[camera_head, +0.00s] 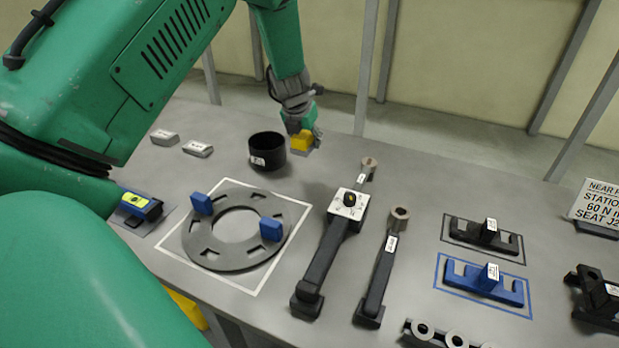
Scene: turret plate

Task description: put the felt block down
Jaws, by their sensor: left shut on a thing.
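My left gripper (301,128) reaches down at the far side of the table, just right of the black cup. It is shut on a small yellow block (301,140), which I take to be the felt block. The fingers partly hide the block. It is at or just above the grey tabletop (400,167); I cannot tell whether it touches. My right gripper is out of view.
The black cup (267,151) stands close left of the block. A slotted ring plate (237,228) with blue blocks lies nearer. A long dial wrench (336,240) and a second wrench (383,268) lie mid-table. Black (485,237) and blue (484,281) holders sit right.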

